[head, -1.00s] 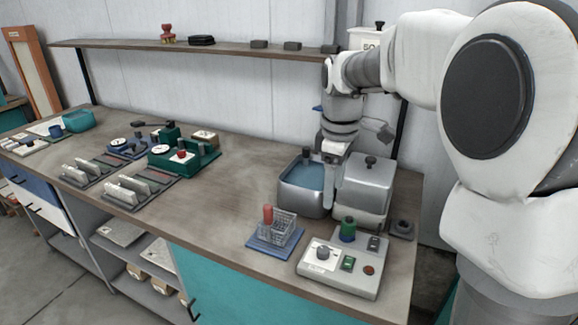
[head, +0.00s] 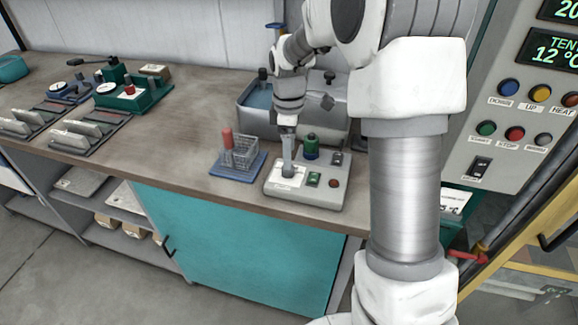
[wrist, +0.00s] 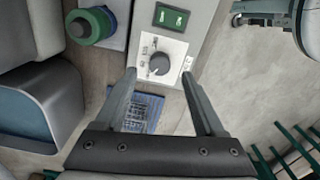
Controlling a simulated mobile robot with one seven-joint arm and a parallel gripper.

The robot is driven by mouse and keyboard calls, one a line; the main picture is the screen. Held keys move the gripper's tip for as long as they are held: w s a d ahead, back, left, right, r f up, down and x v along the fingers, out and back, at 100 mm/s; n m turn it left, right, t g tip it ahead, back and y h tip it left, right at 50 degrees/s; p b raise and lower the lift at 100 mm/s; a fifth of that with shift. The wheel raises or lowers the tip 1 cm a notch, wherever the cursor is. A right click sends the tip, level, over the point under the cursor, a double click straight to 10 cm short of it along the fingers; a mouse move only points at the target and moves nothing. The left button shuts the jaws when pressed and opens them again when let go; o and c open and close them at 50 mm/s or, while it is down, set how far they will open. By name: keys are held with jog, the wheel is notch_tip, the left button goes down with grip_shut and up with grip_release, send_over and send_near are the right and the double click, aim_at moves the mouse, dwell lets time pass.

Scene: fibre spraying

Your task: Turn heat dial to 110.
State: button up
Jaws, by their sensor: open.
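The heat dial (wrist: 159,65) is a grey round knob on a white scale plate (wrist: 172,52) in the wrist view. Its printed scale is too small to read. It sits on the grey control box (head: 325,194) at the bench's front right. My gripper (wrist: 158,75) is open, with its fingers to either side of the dial's near edge; I cannot tell whether they touch it. In the head view my gripper (head: 288,170) points down at the left part of the box and mostly hides the dial.
On the box are a green switch (head: 314,179) and a red-brown button (head: 333,183). A green-and-blue cylinder (head: 311,147) stands behind. A wire basket (head: 240,152) on a blue tray is to the left, a steel bath (head: 257,107) behind. A wall panel (head: 510,125) is at right.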

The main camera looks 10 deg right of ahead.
notch_tip(320, 180, down, 5)
jog(key=shift+r, duration=0.1)
dwell(0.3)
grip_shut()
